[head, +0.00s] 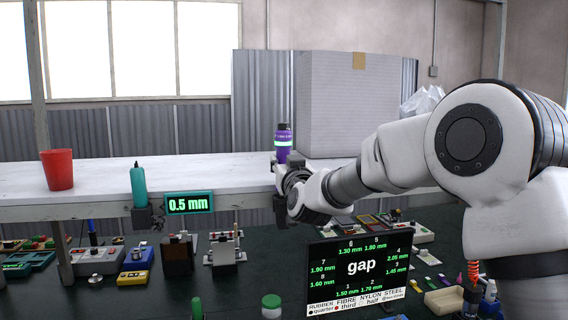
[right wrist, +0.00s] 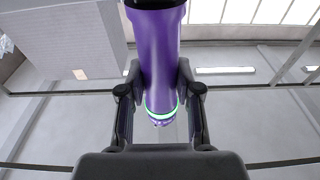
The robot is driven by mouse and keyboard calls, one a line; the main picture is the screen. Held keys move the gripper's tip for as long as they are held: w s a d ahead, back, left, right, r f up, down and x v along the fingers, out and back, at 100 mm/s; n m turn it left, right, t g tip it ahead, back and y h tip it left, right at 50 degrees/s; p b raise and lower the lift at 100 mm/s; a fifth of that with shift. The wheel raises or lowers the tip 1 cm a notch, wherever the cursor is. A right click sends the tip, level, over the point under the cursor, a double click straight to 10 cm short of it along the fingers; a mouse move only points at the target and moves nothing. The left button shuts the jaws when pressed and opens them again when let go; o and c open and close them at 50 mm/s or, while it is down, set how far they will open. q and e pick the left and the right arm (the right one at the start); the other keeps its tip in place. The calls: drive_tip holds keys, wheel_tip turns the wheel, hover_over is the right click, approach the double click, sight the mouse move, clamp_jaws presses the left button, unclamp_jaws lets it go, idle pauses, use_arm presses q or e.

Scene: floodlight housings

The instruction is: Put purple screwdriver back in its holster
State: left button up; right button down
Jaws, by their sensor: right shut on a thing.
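The purple screwdriver (head: 283,143) stands upright above the white shelf's front edge in the head view, with a pale green band and a dark top. My right gripper (head: 286,165) is shut on it near its lower visible part. In the right wrist view, the purple body (right wrist: 158,50) lies between the two fingers. A dark holster-like piece (head: 280,210) shows at the shelf edge below my gripper, mostly hidden by my wrist. I cannot tell whether the screwdriver's lower end touches it. My left gripper is not in view.
A teal screwdriver (head: 138,186) sits in a dark holster (head: 142,217) beside a 0.5 mm sign (head: 190,203). A red cup (head: 58,170) and a large grey box (head: 350,110) stand on the shelf (head: 215,172). A gap display (head: 361,268) and several parts occupy the dark table below.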

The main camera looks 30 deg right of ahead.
drive_tip(key=shift+f+b, duration=0.65)
drive_tip(key=shift+f, duration=0.2)
drive_tip(key=c, duration=0.7)
unclamp_jaws()
drive_tip(key=shift+s+f, duration=0.1)
drive_tip(key=v, duration=1.2)
